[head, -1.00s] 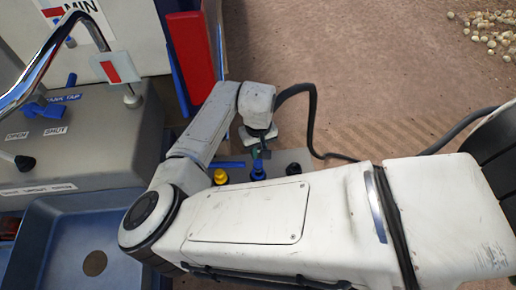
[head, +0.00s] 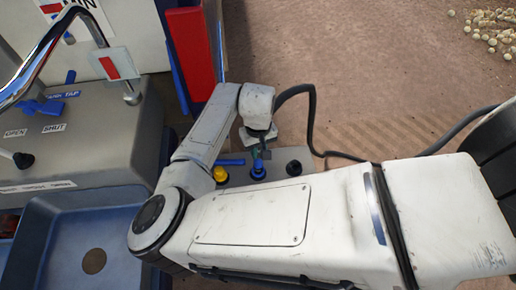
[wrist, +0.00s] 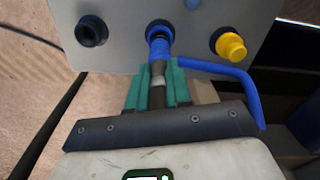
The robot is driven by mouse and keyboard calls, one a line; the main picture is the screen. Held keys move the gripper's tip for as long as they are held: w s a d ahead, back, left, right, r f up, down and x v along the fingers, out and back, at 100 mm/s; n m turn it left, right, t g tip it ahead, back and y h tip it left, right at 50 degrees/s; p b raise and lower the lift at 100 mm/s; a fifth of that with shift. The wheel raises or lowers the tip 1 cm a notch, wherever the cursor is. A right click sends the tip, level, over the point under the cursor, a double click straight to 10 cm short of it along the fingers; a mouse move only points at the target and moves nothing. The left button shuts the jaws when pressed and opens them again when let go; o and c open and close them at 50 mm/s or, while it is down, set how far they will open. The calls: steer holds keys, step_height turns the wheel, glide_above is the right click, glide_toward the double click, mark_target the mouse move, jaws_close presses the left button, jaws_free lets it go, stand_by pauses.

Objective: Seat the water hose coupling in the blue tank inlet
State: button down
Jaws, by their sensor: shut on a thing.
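My gripper (wrist: 158,88) has teal fingers, shut on the dark, narrow body of the hose coupling (wrist: 158,70), with a pale band around it. A ribbed blue section (wrist: 159,47) lies ahead of the fingers, in line with the blue tank inlet (wrist: 158,27) and touching or entering it. I cannot tell how deep it sits. In the head view, my gripper (head: 262,148) points down at the blue inlet (head: 258,170) on the grey panel, and my wrist partly hides the coupling.
A yellow fitting (wrist: 230,45) and a black fitting (wrist: 91,31) flank the inlet on the panel. A bent blue bar (wrist: 225,68) runs beside my gripper. A black hose (head: 312,120) loops across the floor. A red box (head: 191,55) stands behind; a blue basin (head: 85,225) lies left.

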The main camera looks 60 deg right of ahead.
steer(key=shift+f, duration=1.3)
stand_by(0.8)
steer(key=c, duration=1)
jaws_free()
steer(key=shift+o, duration=0.2)
step_height(320, 180, up, 11)
steer(key=shift+f+b, duration=0.1)
steer(key=shift+b, duration=0.2)
steer(key=shift+d, duration=0.1)
